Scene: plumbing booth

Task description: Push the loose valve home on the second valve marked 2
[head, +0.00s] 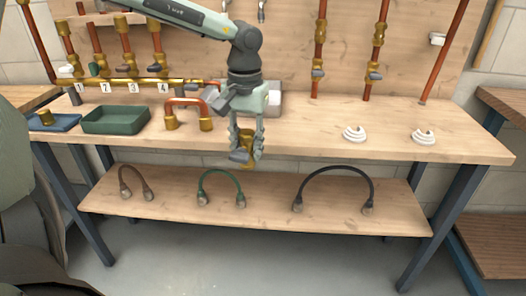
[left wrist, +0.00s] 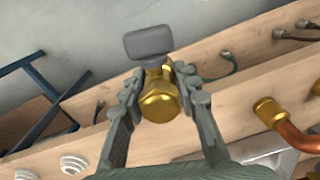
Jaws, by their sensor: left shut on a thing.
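My left gripper (head: 247,150) hangs in front of the bench's front edge. It is shut on a brass valve (head: 246,160) with a grey handle. In the left wrist view the valve (left wrist: 160,98) sits between both fingers (left wrist: 158,92), hex end toward the camera and grey handle (left wrist: 148,42) beyond it. The brass manifold (head: 118,83) runs along the back left of the bench, well apart from the held valve. Its marker 2 (head: 104,87) stands between markers 1 and 3. The fit at marker 2 is too small to judge. My right gripper is not in view.
A green tray (head: 116,127), a blue tray (head: 62,126) and a copper U-pipe with brass ends (head: 188,103) occupy the bench's left part. Two white ringed pieces (head: 354,134) (head: 423,137) stand at right. Several hoses lie on the lower shelf (head: 270,218). The bench between is clear.

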